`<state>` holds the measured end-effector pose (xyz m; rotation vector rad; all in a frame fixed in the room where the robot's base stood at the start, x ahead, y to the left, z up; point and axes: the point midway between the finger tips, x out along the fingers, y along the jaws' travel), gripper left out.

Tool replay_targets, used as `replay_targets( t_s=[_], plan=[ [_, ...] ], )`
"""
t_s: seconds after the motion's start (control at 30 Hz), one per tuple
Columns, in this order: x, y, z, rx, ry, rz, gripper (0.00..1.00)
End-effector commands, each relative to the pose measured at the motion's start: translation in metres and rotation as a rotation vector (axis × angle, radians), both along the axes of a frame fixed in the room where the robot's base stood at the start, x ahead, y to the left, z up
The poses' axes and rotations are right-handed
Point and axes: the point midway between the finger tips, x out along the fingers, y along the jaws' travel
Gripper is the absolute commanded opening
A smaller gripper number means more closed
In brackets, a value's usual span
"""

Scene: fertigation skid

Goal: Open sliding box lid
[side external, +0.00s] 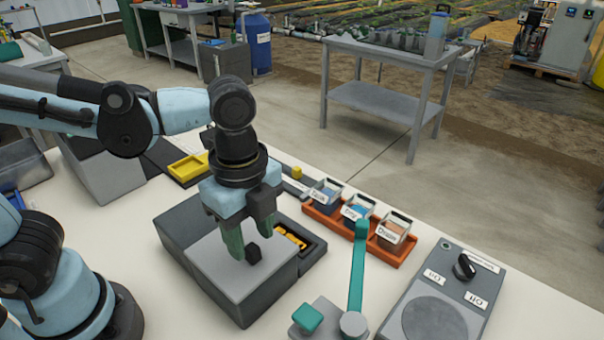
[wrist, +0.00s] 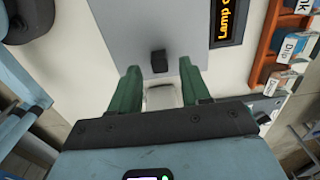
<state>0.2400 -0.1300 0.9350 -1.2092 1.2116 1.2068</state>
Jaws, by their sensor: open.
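The grey box (side external: 180,229) stands on the white bench, with a lighter grey flat lid (side external: 222,272) on top. The lid fills most of the wrist view's upper middle (wrist: 120,35). A black knob (side external: 253,253) stands up from the lid. My gripper (side external: 250,243) is above the lid, pointing down, with its green fingers apart and nothing held. In the wrist view the knob (wrist: 158,61) lies in line with the gap between the fingertips (wrist: 159,68), close to them. Whether either finger touches it cannot be told.
A dark panel with yellow lettering (side external: 290,238) adjoins the lid's right side. An orange tray (side external: 325,219) holds labelled bins. A teal lever (side external: 359,265) stands near the front, beside a grey switch panel (side external: 437,305). A yellow tray (side external: 188,167) lies behind the box.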

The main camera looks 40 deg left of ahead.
Motion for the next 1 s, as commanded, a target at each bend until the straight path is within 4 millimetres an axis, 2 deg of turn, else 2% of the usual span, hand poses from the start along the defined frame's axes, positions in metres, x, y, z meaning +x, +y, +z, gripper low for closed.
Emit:
replay_targets(
  t_s=[0.2, 0.57, 0.87, 1.0],
  plan=[
    [0.000, 0.000, -0.013, 0.000, 0.000, 0.000, 0.47],
    [0.000, 0.000, -0.016, 0.000, 0.000, 0.000, 0.45],
    [0.000, 0.000, -0.016, 0.000, 0.000, 0.000, 0.00],
    [0.000, 0.000, -0.015, 0.000, -0.001, 0.000, 0.00]
  ],
)
